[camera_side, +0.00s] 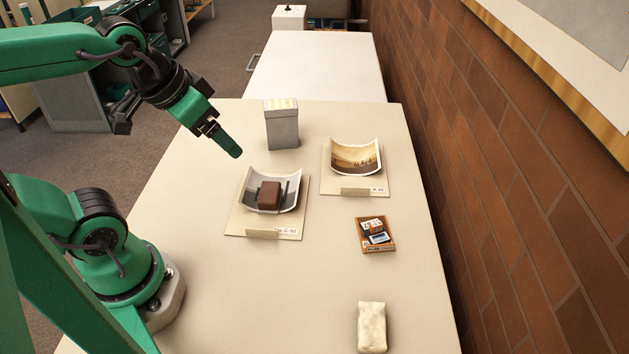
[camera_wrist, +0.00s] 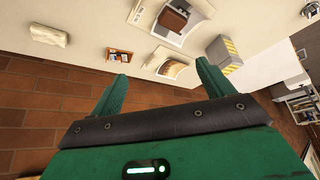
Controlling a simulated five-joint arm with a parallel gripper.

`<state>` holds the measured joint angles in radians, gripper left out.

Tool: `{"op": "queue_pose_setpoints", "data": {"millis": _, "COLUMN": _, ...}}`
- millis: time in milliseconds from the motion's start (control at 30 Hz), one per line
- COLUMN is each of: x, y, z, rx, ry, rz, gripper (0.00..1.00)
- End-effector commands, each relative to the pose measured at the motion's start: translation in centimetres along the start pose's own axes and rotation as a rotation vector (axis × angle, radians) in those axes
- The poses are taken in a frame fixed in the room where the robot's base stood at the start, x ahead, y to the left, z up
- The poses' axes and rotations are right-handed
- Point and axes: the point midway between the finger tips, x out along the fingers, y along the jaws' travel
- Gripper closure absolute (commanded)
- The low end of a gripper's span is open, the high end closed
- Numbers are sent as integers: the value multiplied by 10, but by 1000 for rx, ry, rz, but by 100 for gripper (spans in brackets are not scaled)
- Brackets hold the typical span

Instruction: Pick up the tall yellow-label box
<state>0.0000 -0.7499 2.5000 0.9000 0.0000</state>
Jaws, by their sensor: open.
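The tall yellow-label box (camera_side: 282,126) is grey with pale yellow marks along its top. It stands upright on the table towards the back in the side view. In the wrist view the box (camera_wrist: 222,50) shows yellow stripes and lies just beyond the right finger. My gripper (camera_side: 228,146) is in the air to the left of the box and above the table, apart from it. In the wrist view my gripper (camera_wrist: 158,85) has its two green fingers spread wide with nothing between them.
A curled grey photograph with a brown block (camera_side: 269,196) on it sits in front of the box. A curled sepia photograph (camera_side: 355,158) lies to the right. A small orange tray (camera_side: 375,235) and a cream block (camera_side: 372,327) are nearer. A brick wall (camera_side: 500,180) borders the right.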

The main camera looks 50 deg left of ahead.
Motion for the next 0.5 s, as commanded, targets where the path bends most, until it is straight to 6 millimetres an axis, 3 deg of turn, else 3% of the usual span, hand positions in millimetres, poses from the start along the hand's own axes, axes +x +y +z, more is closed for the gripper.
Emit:
{"op": "queue_pose_setpoints", "data": {"millis": 267, "x": 0, "y": -2, "z": -6, "rx": 9, "ry": -9, "rz": -4, "gripper": 20}}
{"op": "queue_pose_setpoints", "data": {"millis": 500, "x": 2, "y": -10, "z": -33, "rx": 57, "ry": -53, "rz": -16, "gripper": 20}}
